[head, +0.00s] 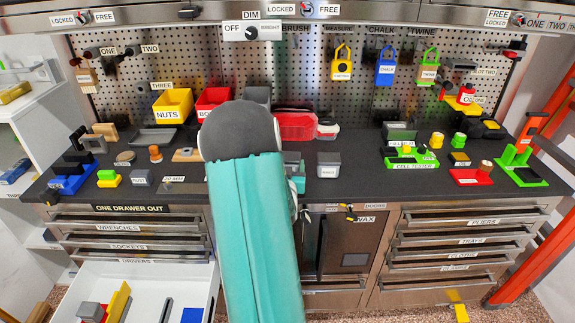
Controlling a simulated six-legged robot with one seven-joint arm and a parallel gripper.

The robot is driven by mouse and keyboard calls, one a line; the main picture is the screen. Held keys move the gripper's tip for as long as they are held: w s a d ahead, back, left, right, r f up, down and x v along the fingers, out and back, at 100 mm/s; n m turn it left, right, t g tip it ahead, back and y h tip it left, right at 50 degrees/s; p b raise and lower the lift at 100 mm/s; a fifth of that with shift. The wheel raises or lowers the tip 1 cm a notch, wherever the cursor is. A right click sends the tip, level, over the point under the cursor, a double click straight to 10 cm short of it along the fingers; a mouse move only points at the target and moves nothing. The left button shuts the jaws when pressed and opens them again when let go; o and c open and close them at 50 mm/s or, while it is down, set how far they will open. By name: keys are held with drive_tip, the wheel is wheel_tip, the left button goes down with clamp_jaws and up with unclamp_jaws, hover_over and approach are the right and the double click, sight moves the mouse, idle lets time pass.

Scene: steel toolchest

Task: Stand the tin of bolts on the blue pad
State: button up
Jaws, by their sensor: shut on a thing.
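My teal arm with its dark grey joint fills the middle of the head view and rises over the worktop. My gripper is hidden behind this arm, so its jaws and anything in them do not show. I cannot pick out the tin of bolts. A flat blue piece (192,314) lies in the open drawer at the lower left and may be the blue pad; I cannot be sure. A red bin (213,98), its label partly hidden by my arm, stands at the back next to a yellow bin labelled NUTS (173,104).
The dark worktop (345,192) holds many small items, with a grey block (328,165) right of my arm. A green cell tester (412,157) and red stand (471,177) are further right. The white drawer (140,285) sticks out at lower left. An orange frame (530,245) stands right.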

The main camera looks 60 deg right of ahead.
drive_tip(key=shift+f, duration=0.1)
drive_tip(key=o, duration=1.2)
drive_tip(key=shift+f, duration=0.1)
drive_tip(key=shift+a, duration=0.15)
